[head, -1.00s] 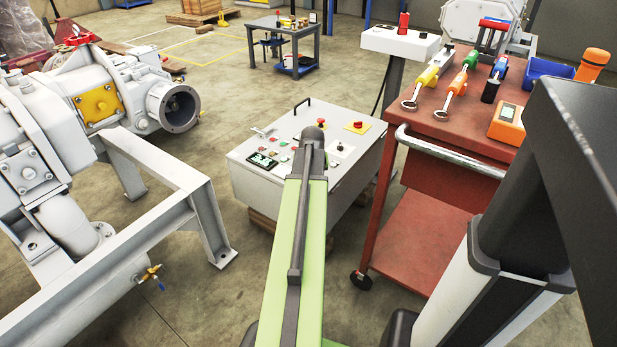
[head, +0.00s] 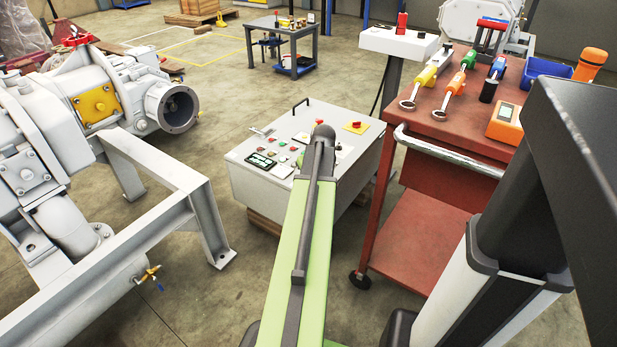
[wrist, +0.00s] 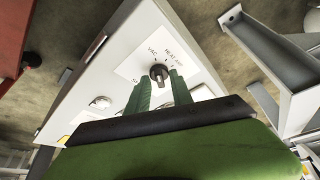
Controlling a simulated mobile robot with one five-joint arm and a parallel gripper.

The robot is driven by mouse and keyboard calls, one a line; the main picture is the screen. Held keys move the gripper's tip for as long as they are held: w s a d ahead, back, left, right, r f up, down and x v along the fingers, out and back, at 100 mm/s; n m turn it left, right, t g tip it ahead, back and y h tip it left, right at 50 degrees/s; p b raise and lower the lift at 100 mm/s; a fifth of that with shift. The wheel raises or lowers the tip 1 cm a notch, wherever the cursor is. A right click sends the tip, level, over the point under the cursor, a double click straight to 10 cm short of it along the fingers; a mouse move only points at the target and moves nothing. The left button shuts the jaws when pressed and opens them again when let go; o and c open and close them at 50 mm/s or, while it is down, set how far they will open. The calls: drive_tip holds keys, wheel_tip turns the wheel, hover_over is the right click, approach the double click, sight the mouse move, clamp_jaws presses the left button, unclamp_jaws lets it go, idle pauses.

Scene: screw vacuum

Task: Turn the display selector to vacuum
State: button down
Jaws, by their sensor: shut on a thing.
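The display selector is a small dark knob (wrist: 158,73) on a white label plate (wrist: 150,55) on the control box, seen in the wrist view. In the head view my arm hides the gripper and the knob. The control box (head: 345,185) has a small lit display (head: 261,161).
A red tool cart (head: 420,150) with wrenches on top stands close on the right of the box. Grey pump machinery (head: 60,130) on a steel frame (head: 160,180) stands on the left. Bare floor lies between frame and box.

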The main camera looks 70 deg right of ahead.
drive_tip(key=shift+w+d, duration=0.1)
drive_tip(key=c, duration=1.2)
unclamp_jaws()
drive_tip(key=shift+o, duration=0.2)
drive_tip(key=shift+r, duration=0.1)
drive_tip(key=p+v, duration=1.6)
drive_tip(key=v, duration=0.1)
drive_tip(key=shift+r, duration=0.1)
